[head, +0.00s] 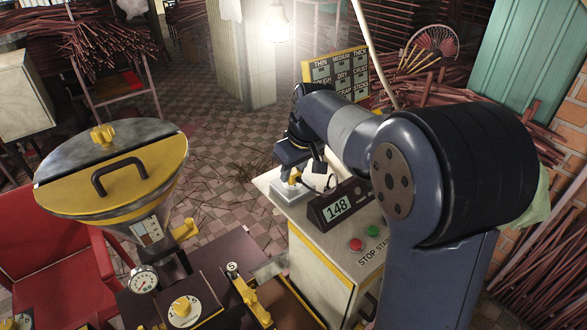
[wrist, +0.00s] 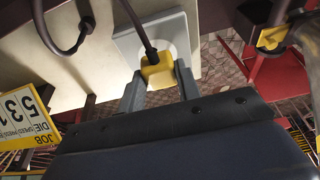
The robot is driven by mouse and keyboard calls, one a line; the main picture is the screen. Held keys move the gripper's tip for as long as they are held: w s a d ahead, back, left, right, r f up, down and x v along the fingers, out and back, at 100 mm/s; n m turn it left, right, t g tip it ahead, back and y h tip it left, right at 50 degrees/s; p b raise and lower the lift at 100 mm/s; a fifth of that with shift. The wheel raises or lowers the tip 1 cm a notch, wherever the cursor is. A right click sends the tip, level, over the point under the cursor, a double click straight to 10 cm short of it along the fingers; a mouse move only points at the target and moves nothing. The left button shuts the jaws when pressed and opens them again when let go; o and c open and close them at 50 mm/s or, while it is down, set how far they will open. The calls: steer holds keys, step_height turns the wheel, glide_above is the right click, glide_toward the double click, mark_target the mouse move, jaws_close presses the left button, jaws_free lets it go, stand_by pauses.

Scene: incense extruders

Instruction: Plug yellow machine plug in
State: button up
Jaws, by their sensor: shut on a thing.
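The yellow plug (wrist: 157,72), with a dark cable rising from it, sits between the two fingers of my gripper (wrist: 158,86) in the wrist view. My gripper is shut on it. Behind the plug is a white square socket plate (wrist: 125,44) with a round face, which the plug overlaps; I cannot tell whether its pins are inside. In the head view my gripper (head: 294,178) is low over the white plate (head: 287,196) at the cabinet's far left corner, with a bit of yellow between the fingers. The yellow machine with a round lid (head: 140,185) stands at the left.
A pale cabinet (head: 318,262) carries a 148 display (head: 338,207) and red and green buttons (head: 364,238). A looped dark cable (wrist: 70,46) hangs near the plate. Another yellow piece (wrist: 270,38) is at upper right in the wrist view.

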steer(key=shift+f+b, duration=0.35)
steer(key=shift+f, duration=0.2)
steer(key=o, duration=1.1)
steer(key=shift+c, duration=0.2)
steer(key=v, duration=1.1)
steer(key=shift+b, duration=0.4)
steer(key=shift+f, duration=0.15)
steer(key=p+x, duration=0.1)
steer(key=x, duration=0.9)
steer(key=shift+w+a+f, duration=0.1)
steer(key=shift+w+f, duration=0.05)
steer(key=shift+f, duration=0.1)
steer(key=shift+r, duration=0.1)
